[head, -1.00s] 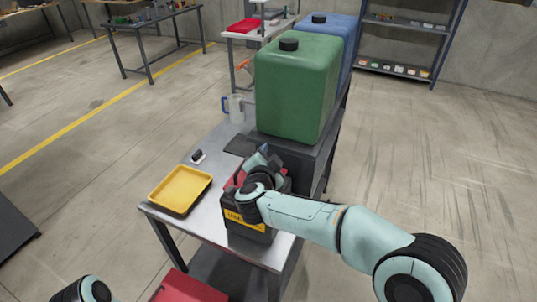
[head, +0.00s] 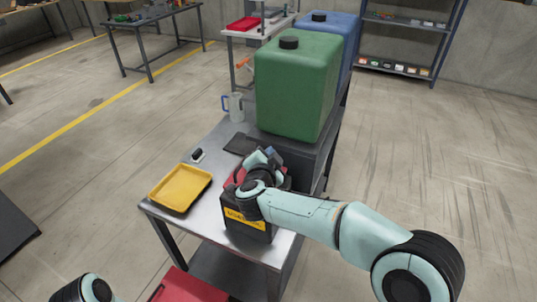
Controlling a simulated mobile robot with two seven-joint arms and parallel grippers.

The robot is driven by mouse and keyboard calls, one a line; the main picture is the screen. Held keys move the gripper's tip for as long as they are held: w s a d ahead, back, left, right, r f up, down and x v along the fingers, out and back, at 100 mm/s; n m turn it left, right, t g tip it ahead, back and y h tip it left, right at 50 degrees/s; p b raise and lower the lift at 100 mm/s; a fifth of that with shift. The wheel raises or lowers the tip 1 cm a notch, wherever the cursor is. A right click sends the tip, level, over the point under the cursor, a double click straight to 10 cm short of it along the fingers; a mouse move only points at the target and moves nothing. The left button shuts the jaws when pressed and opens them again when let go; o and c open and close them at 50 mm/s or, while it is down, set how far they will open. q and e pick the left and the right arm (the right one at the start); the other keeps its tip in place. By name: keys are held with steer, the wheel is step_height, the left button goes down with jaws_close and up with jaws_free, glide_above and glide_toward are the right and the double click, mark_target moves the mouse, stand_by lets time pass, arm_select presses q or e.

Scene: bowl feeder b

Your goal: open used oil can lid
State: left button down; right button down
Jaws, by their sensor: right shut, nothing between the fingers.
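The used oil can appears to be the dark box with a yellow label (head: 246,221) on the near part of the metal table. A red part of it (head: 233,177) shows at its upper left. My right gripper (head: 262,160) is over the top of this can, with my wrist hiding most of the lid area. It is shut with nothing in it; its fingertips are hard to make out, and I cannot tell whether they touch the lid. Of my left arm, only a joint shows at the bottom left edge; its gripper is out of view.
A yellow tray (head: 181,188) lies left of the can. A dark flat pad (head: 241,144), a small black-and-white item (head: 197,155) and a clear jug (head: 236,107) are farther back. Large green (head: 297,88) and blue (head: 338,30) canisters stand behind. A red object (head: 190,287) sits low in front.

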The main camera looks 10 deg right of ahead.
stand_by(0.9)
steer(key=c, duration=1.2)
jaws_free()
steer(key=shift+o, duration=0.2)
steer(key=shift+s, duration=0.1)
